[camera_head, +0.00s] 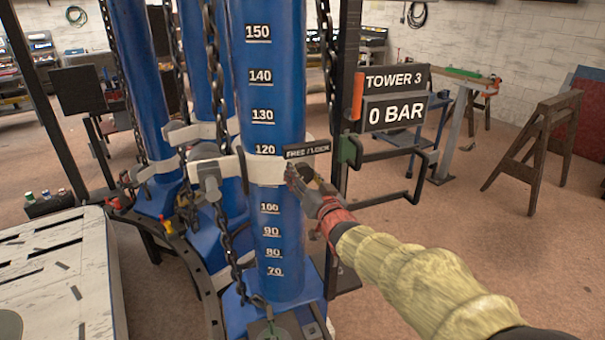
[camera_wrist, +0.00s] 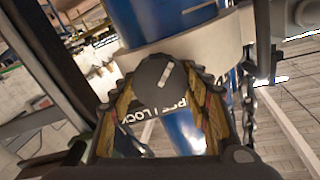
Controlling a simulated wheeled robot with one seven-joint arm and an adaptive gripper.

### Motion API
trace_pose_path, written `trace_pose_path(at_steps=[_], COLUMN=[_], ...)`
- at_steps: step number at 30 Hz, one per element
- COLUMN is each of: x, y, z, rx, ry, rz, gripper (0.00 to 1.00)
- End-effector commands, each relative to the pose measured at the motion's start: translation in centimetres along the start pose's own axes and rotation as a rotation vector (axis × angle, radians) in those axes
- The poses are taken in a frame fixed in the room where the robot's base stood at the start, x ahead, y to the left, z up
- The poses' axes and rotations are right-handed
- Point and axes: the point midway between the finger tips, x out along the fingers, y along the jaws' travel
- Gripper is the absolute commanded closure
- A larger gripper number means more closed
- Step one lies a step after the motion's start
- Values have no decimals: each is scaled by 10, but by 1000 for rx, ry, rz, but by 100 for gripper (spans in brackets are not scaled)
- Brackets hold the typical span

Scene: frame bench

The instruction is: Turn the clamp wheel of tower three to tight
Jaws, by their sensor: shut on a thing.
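Tower three is the blue column (camera_head: 268,110) with a number scale, beside a sign (camera_head: 397,80) reading TOWER 3. A white clamp band (camera_head: 263,170) circles it between the 120 and 100 marks. The clamp wheel (camera_wrist: 160,90) is a dark, round, ridged knob with a white line on its face, tilted up and to the right in the wrist view. My gripper (camera_head: 298,181) is shut on the wheel, one finger on each side. In the head view the gripper mostly hides the wheel. A FREE / LOCK label (camera_head: 307,151) sits just above it.
A pressure display (camera_head: 398,113) reads 0 BAR. Chains (camera_head: 222,130) hang to the left of the column. A black post (camera_head: 345,70) and a bent black bracket (camera_head: 425,172) stand to the right. Floor to the right is open, up to a wooden trestle (camera_head: 535,150).

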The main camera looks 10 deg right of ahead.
Motion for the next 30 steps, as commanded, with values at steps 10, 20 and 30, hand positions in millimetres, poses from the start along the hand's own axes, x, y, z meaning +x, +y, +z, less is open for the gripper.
trace_pose_path(at_steps=[10, 20, 30], x=[0, 0, 0], y=[1, 2, 3], z=[0, 0, 2], rx=[331, 644, 967], ry=[-1, -1, -1], rz=[1, 1, 3], gripper=[78, 78, 78])
